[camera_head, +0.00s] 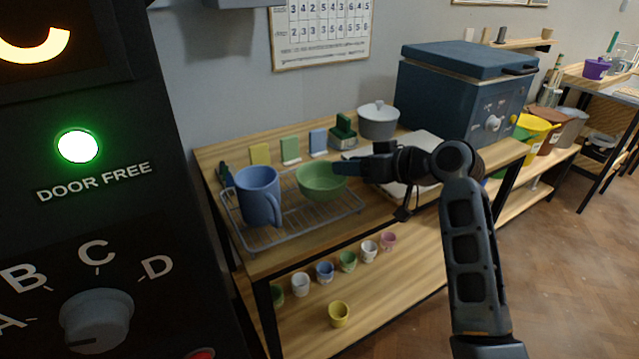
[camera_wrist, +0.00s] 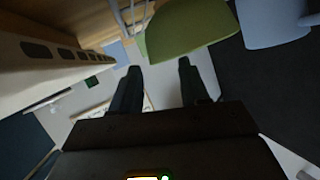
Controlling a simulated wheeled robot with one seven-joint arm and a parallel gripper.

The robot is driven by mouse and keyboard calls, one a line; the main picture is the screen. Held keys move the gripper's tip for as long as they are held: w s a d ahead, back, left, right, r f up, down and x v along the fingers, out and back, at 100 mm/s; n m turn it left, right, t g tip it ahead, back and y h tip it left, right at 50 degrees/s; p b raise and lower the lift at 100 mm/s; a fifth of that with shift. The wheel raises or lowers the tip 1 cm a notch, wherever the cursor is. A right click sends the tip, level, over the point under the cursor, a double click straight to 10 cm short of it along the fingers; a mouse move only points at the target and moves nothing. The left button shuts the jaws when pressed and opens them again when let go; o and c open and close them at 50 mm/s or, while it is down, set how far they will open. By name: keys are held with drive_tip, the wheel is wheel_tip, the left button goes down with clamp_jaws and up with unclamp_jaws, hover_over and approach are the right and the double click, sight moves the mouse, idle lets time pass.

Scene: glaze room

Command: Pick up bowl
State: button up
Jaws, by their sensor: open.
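The green bowl (camera_head: 321,182) sits on a wire rack (camera_head: 290,219) on the wooden table, just right of a blue mug (camera_head: 259,196). My gripper (camera_head: 345,168) is at the bowl's right side, close to its rim, with its fingers pointing left toward it. In the wrist view the bowl (camera_wrist: 188,28) lies just beyond my two fingertips (camera_wrist: 157,68), which are spread apart with nothing between them. I cannot tell whether a fingertip touches the bowl. The mug shows at the top right of the wrist view (camera_wrist: 270,22).
A grey lidded pot (camera_head: 378,121), a green block on a scale (camera_head: 343,131) and coloured tiles (camera_head: 290,150) stand behind the rack. A blue kiln (camera_head: 462,95) is at the back right. Several small cups (camera_head: 339,314) are on the lower shelf. A dark panel (camera_head: 90,200) fills the left.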

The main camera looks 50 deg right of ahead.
sight(322, 185)
drive_tip(key=x, duration=0.5)
drive_tip(key=shift+d+p, duration=0.2)
drive_tip(key=shift+p, duration=0.1)
drive_tip(key=shift+c, duration=0.2)
clamp_jaws()
